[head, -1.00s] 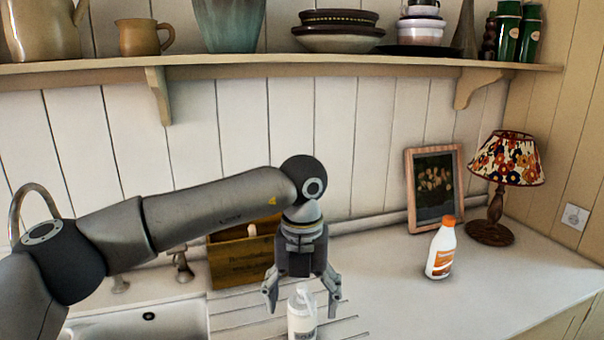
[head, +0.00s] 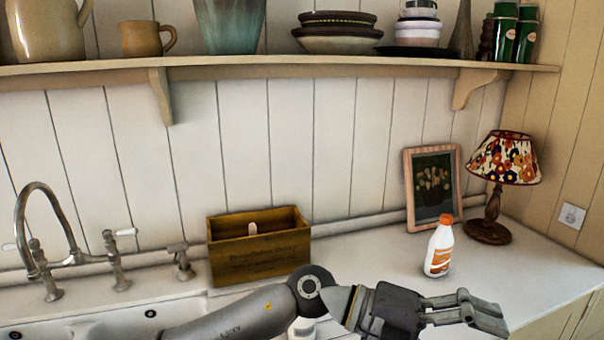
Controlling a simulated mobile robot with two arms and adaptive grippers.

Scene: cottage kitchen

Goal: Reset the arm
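My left arm comes in low from the left along the bottom edge. Its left gripper (head: 500,318) points right, over the front of the counter and below the orange-capped bottle. Its fingers are seen from the side and partly overlap, so I cannot tell whether they are open or shut. Nothing shows between them. A white pump bottle (head: 302,327) is mostly hidden behind my arm; only a small part shows at the bottom. My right gripper is not in view.
A white bottle with an orange cap (head: 439,249) stands on the counter (head: 370,262). Behind it are a picture frame (head: 433,190) and a floral lamp (head: 505,160). A wooden box (head: 258,252) stands beside the sink tap (head: 50,230). A shelf (head: 330,68) with crockery runs above.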

